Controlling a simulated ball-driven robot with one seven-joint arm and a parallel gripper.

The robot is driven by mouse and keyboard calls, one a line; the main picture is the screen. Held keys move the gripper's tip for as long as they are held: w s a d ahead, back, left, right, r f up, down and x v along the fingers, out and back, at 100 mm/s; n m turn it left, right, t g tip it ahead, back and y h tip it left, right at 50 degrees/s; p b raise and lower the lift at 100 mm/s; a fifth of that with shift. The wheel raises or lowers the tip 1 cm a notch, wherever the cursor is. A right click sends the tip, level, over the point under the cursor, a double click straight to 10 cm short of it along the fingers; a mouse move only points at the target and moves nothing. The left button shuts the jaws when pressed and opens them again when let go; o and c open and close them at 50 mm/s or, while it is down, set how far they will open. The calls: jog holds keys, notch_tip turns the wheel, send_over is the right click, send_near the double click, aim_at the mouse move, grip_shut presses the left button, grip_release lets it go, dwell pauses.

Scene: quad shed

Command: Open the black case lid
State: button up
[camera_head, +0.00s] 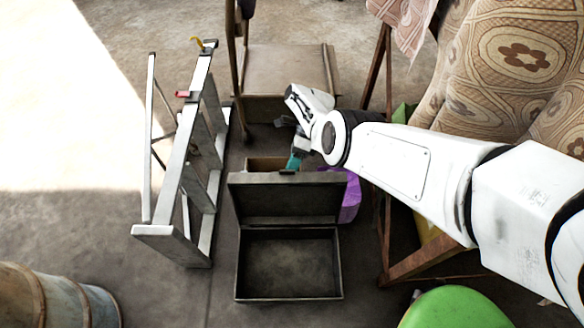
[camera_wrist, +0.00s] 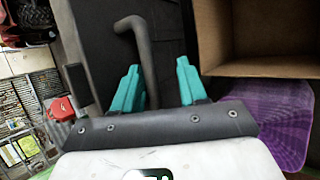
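The black case (camera_head: 240,265) sits on the floor in the head view, its empty interior showing. Its lid (camera_head: 285,205) stands raised, roughly upright, at the back of the case. My gripper (camera_head: 294,161) is just behind the lid's top edge, with teal fingertips. In the wrist view my gripper (camera_wrist: 158,78) has its two teal fingers spread apart. A curved dark handle (camera_wrist: 146,50) rises beside the left finger, in front of a dark panel that looks like the lid. I cannot tell whether a finger touches the handle.
A cardboard box (camera_head: 262,163) is behind the lid and also shows in the wrist view (camera_wrist: 260,70). A purple item (camera_head: 351,197) lies right of the lid. A stepladder (camera_head: 185,150) stands left, a patterned covered chair (camera_head: 490,70) right, a barrel (camera_head: 50,295) front left.

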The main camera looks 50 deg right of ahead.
jog(key=v, duration=1)
jog(key=shift+d+r+b, duration=0.25)
jog(key=shift+r+b, duration=0.05)
jog(key=shift+b, duration=0.05)
